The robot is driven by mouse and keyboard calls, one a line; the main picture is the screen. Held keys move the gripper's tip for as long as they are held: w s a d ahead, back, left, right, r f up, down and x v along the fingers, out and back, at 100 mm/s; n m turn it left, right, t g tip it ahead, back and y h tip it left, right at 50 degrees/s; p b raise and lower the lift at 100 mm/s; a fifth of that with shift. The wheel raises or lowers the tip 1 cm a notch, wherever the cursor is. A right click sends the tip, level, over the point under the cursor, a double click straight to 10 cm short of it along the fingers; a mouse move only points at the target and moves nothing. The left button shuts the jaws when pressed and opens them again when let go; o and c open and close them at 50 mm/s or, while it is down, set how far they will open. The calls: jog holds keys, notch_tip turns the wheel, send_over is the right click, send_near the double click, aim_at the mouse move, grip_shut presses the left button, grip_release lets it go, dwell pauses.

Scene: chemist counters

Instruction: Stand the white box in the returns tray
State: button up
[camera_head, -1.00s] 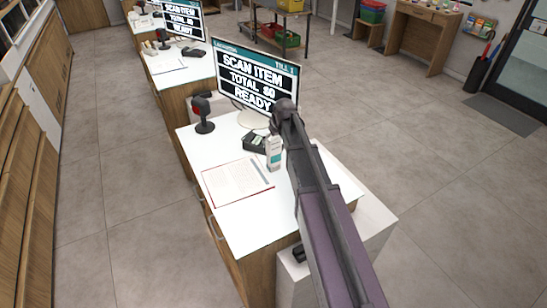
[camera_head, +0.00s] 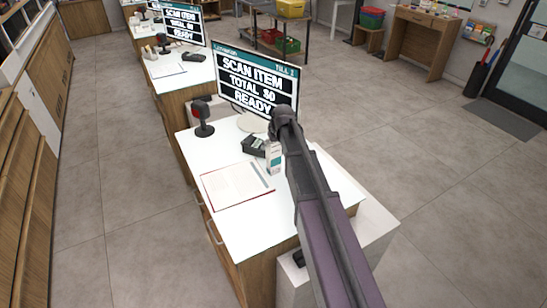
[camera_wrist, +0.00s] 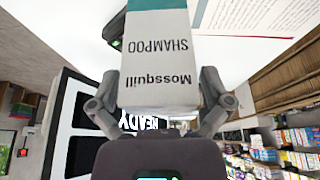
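The white box (camera_wrist: 160,75) has a teal band and the words "Mossquill SHAMPOO". It fills the middle of the wrist view, where the scene hangs upside down. My gripper (camera_wrist: 158,98) has one finger on each side of the box, closed against its sides. In the head view the white box (camera_head: 273,159) is upright over the white counter (camera_head: 235,222), just under my arm's end. I cannot tell whether its base touches the counter. My fingers are hidden there by the arm. I cannot make out a returns tray in either view.
Near the box are a dark card terminal (camera_head: 254,146), an open notebook with a pen (camera_head: 236,184), a scanner on a stand (camera_head: 203,118) and a till screen (camera_head: 256,83). The counter's front left part is clear. Shelves of goods (camera_wrist: 285,145) show in the wrist view.

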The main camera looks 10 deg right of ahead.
jog(key=c, duration=1.1)
jog(key=shift+o, duration=0.2)
jog(key=shift+r, duration=0.2)
notch_tip(320, 180, up, 3)
jog(key=p, duration=0.3)
jog(key=shift+f, duration=0.1)
jog(key=s, duration=0.5)
jog(key=s+r+p, duration=0.1)
jog(key=s, duration=0.4)
jog(key=s+a+p, duration=0.1)
jog(key=s, duration=0.5)
jog(key=shift+r, duration=0.4)
